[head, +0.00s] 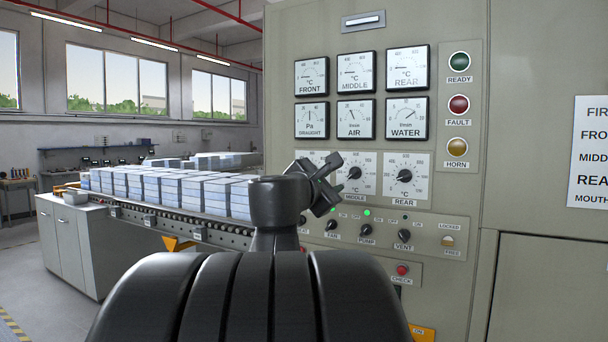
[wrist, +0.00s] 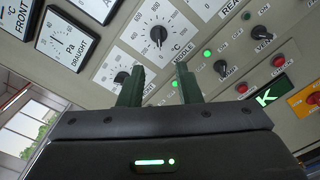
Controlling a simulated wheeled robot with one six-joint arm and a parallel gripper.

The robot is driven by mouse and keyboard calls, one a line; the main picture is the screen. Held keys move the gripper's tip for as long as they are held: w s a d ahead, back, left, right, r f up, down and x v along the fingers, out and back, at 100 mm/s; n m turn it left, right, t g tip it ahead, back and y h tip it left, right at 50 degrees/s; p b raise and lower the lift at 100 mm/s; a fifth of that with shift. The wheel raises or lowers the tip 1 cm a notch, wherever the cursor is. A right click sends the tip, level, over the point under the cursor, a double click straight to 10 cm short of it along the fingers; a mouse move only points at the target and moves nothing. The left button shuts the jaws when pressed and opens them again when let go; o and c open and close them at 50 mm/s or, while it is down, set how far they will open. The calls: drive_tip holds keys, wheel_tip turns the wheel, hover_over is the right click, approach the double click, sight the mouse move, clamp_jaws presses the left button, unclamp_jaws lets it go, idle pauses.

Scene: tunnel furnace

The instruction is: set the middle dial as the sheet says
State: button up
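The middle dial (head: 354,173) is a black knob on a white scale plate, labelled MIDDLE, in the lower dial row. It also shows in the wrist view (wrist: 158,36), beyond my fingertips. Its exact reading is too small to tell. My gripper (head: 332,180) is in front of the panel, just left of the middle dial in the head view. In the wrist view its two fingers (wrist: 160,80) are apart with nothing between them, short of the knob. The sheet (head: 590,150) at the right edge shows FRONT, MIDDLE and REAR lines; its values are cut off.
The front dial (wrist: 122,77) is partly behind my left finger. The rear dial (head: 404,176) is to the right of the middle one. Switches, including PUMP (head: 366,230) and VENT (head: 404,236), sit below. Gauges are above. A conveyor with stacked blocks (head: 180,190) runs at left.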

sight(353, 174)
drive_tip(key=p+x, duration=0.2)
drive_tip(key=x, duration=1.1)
drive_tip(key=shift+w+d, duration=0.2)
drive_tip(key=shift+w, duration=0.05)
drive_tip(key=shift+r, duration=0.1)
drive_tip(key=c, duration=0.6)
